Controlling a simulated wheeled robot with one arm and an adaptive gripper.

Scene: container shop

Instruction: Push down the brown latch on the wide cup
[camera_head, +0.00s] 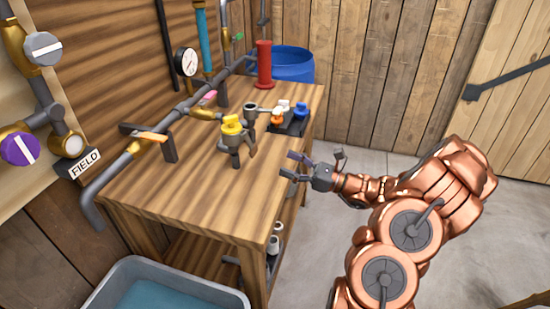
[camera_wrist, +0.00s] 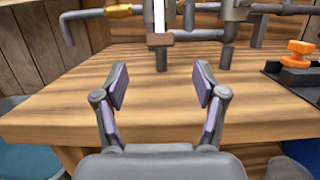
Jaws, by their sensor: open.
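A brown-orange lever (camera_head: 150,136) sits on a dark grey post at the left back of the wooden table (camera_head: 190,205). In the wrist view a brown block (camera_wrist: 160,40) on a grey post stands beyond my fingers, probably the same lever. I cannot tell whether it is the latch named in the task. A grey fitting with a yellow cap (camera_head: 232,124) stands mid-table; no wide cup is clearly recognisable. My gripper (camera_head: 303,168) is open and empty at the table's right edge, apart from these things. Its spread fingers also show in the wrist view (camera_wrist: 160,82).
A black tray with an orange plug (camera_head: 277,119) and a blue plug (camera_head: 300,109) stands at the back right. Grey pipes (camera_head: 188,104) run along the left wall. A blue barrel (camera_head: 293,62) is behind. The front tabletop is clear. A grey tub (camera_head: 160,266) stands in front.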

